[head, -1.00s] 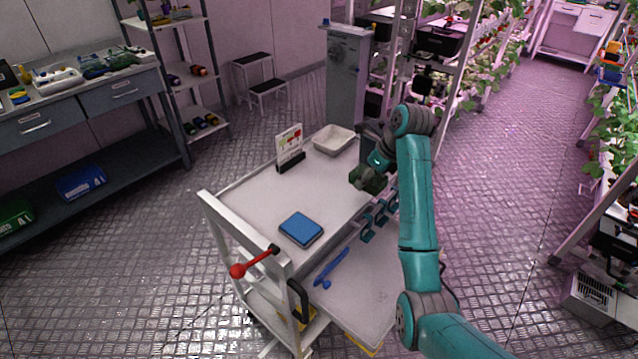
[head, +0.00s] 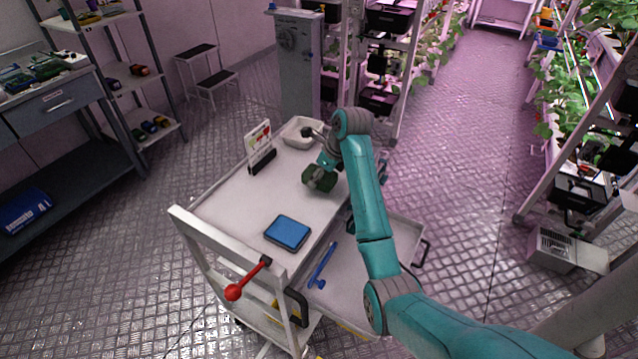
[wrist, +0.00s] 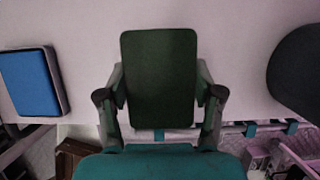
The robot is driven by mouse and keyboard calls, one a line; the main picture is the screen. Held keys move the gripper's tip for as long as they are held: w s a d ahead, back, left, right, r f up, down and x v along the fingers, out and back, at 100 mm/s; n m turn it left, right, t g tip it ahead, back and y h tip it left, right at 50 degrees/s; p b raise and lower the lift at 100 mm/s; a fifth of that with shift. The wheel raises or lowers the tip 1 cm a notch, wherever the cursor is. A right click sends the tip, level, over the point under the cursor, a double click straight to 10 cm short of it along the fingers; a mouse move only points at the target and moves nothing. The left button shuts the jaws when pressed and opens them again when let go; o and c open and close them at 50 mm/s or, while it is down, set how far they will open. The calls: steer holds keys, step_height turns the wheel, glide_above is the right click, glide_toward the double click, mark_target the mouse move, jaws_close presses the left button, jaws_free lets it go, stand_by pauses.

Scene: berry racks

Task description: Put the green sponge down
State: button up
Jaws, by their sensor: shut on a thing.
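The dark green sponge (wrist: 160,75) is between the two fingers of my gripper (wrist: 160,97) in the wrist view, and the fingers are shut on its sides. In the head view the green sponge (head: 319,178) is at the end of my arm, over the right part of the cart's white top (head: 232,208). Whether the sponge touches the top or hangs just above it I cannot tell. My gripper (head: 320,172) is partly hidden by the wrist.
A blue sponge-like block (head: 287,232) lies on the cart top nearer me. A white tray (head: 302,133) and a sign stand (head: 261,150) are at its far end. A blue tool (head: 322,266) lies on the lower side shelf. The top's middle is clear.

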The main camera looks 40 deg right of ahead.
mark_target(319, 184)
steer(key=shift+f, duration=1.6)
steer(key=shift+f, duration=0.1)
steer(key=o, duration=1)
